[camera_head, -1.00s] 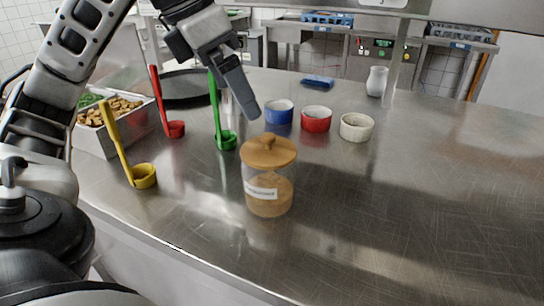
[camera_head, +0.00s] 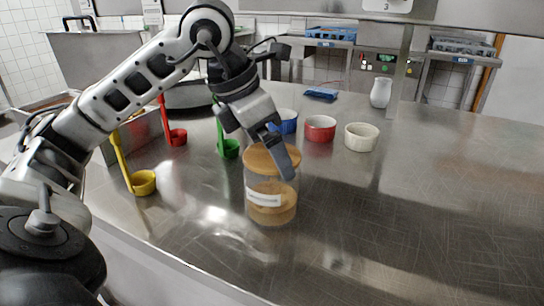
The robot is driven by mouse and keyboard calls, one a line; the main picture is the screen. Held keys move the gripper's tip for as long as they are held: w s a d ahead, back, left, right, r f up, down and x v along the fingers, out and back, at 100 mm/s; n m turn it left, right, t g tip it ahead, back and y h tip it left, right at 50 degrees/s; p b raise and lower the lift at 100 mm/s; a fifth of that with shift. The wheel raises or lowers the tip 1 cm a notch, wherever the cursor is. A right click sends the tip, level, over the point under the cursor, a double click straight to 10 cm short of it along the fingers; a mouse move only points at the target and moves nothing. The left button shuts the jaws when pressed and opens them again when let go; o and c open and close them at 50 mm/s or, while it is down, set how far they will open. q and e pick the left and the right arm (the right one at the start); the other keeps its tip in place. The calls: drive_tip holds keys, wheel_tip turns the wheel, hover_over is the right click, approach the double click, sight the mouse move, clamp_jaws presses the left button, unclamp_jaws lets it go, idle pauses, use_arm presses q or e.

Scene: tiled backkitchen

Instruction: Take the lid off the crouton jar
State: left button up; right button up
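The crouton jar (camera_head: 262,212) is a clear glass jar with brown contents in its lower part and a white label. It stands upright on the steel counter. Its round wooden lid (camera_head: 259,160) sits on top. My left gripper (camera_head: 284,168) is over the lid and points down, and one dark finger crosses the lid's right part in the picture. The lid's knob is hidden behind the gripper. The gap between the fingers is not clear, so I cannot tell whether they hold the knob. My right gripper is not in view.
Yellow (camera_head: 144,183), red (camera_head: 177,138) and green (camera_head: 230,150) ladles stand left of the jar. Blue (camera_head: 288,122), red (camera_head: 320,129) and cream (camera_head: 361,137) bowls stand behind it. A white jug (camera_head: 380,92) is farther back. The counter (camera_head: 430,210) to the right is clear.

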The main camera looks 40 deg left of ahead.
use_arm(q)
drive_tip(key=c, duration=0.8)
drive_tip(key=shift+c, duration=0.3)
drive_tip(key=shift+r, duration=0.15)
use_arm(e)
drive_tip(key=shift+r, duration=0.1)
use_arm(q)
drive_tip(key=shift+r, duration=0.25)
wheel_tip(320, 180, up, 2)
drive_tip(key=shift+r+p, duration=0.15)
drive_tip(key=shift+p, duration=0.5)
drive_tip(key=s+a+r+b, duration=0.1)
drive_tip(key=s+a+r, duration=0.1)
drive_tip(key=s+r, duration=0.7)
drive_tip(key=s, duration=0.4)
drive_tip(key=shift+s+a+r+m, duration=0.25)
drive_tip(key=shift+s+r+m, duration=0.05)
drive_tip(key=shift+s+r, duration=0.05)
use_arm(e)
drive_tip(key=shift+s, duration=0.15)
